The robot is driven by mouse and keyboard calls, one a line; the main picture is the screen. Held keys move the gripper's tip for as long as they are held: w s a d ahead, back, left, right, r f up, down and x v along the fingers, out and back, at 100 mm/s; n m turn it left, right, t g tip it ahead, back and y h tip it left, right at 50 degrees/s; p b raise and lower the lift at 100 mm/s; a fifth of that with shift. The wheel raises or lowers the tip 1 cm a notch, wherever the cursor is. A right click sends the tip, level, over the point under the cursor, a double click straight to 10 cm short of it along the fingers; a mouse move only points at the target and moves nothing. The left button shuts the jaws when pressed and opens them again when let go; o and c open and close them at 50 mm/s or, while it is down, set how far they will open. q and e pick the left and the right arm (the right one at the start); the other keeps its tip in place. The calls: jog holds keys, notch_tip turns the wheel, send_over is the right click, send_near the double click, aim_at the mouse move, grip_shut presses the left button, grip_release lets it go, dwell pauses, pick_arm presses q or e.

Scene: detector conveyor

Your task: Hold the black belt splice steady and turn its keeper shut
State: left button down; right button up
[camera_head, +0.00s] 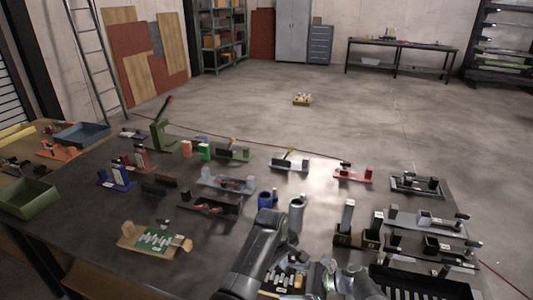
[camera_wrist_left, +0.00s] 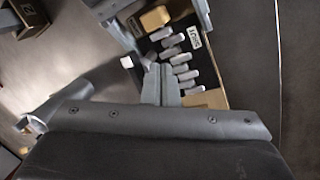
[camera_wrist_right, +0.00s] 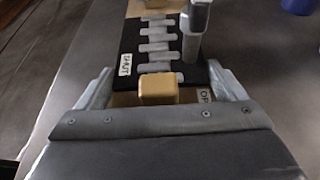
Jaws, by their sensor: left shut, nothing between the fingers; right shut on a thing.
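The black belt splice (camera_head: 285,277), with several pale grey lacing bars on a tan base, lies on the table between my arms. In the right wrist view the splice (camera_wrist_right: 160,45) runs away from my right gripper (camera_wrist_right: 158,84), which is shut on the tan block (camera_wrist_right: 158,90) at its near end. A SHUT label (camera_wrist_right: 125,64) is left of the block; another label is partly hidden at right. My left gripper (camera_wrist_left: 162,84) is shut and empty, its tips at one long side of the splice (camera_wrist_left: 188,70). I cannot make out the keeper clearly; the left fingertips may hide it.
A similar green splice (camera_head: 157,239) on a tan board lies to the left. A blue cup (camera_head: 265,198) and a grey-green cylinder (camera_head: 296,213) stand just behind the black splice. Several fixtures crowd the table's right side, including a dark holder (camera_head: 357,237) with upright metal pieces.

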pick_arm(q)
jog(key=shift+w+a, duration=0.35)
jog(key=shift+a, duration=0.1)
dwell(0.5)
jog(key=shift+w+a, duration=0.3)
jog(key=shift+w, duration=0.1)
jog(key=shift+w, duration=0.2)
jog(key=shift+a, duration=0.15)
jog(key=shift+s+a, duration=0.15)
jog(key=shift+a, duration=0.1)
jog(key=w+d+v, duration=0.1)
jog(key=v, duration=0.4)
jog(key=shift+s+r, duration=0.15)
jog(key=shift+r, duration=0.4)
